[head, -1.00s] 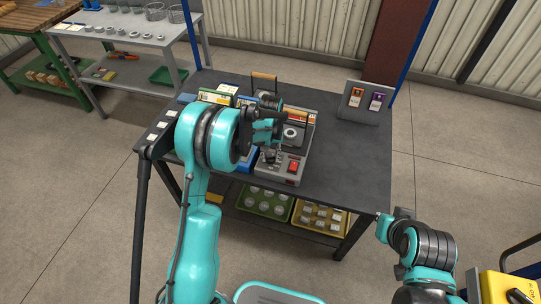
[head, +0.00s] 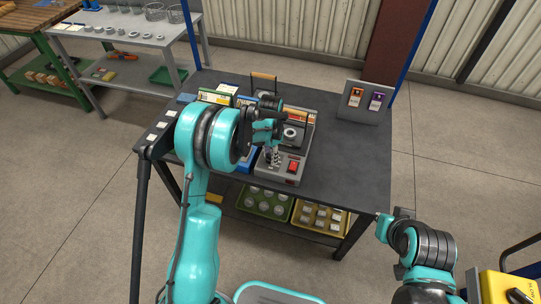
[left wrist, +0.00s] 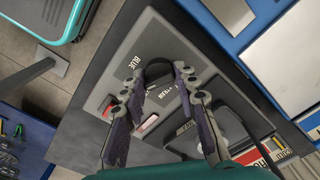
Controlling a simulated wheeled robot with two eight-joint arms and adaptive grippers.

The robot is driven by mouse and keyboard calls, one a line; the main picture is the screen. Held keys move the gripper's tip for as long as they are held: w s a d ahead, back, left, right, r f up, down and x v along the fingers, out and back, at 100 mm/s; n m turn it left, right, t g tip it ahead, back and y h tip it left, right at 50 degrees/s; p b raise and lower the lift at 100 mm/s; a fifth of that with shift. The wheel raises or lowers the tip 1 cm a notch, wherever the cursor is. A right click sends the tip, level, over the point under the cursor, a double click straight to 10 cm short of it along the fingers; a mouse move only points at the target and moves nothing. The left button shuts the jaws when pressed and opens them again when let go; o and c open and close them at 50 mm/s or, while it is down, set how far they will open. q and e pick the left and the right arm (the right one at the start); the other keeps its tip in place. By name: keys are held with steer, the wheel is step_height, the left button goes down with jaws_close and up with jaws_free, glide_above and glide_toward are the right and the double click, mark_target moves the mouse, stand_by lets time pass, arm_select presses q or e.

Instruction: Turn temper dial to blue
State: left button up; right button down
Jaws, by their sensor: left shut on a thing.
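The temper dial (left wrist: 157,72) is a dark round knob on a grey control box (head: 270,174). In the left wrist view the word BLUE is printed on the box face (left wrist: 150,32) beside the dial, with another white label near it that is hard to read. My left gripper (head: 274,156) is over the front left of the box. In the left wrist view its two fingers (left wrist: 160,90) are on either side of the dial and shut on it. The fingers hide part of the dial, and I cannot tell where it points.
A red switch (head: 293,167) sits right of the gripper on the same box. A grey stand (head: 364,102) with orange and purple tags is at the back right. The table's right side (head: 350,160) is clear.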

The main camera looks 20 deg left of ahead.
arm_select(q)
steer(key=m, duration=0.4)
steer(key=shift+m, duration=2.5)
steer(key=o, duration=1.2)
steer(key=shift+c, duration=0.2)
step_height(320, 180, up, 12)
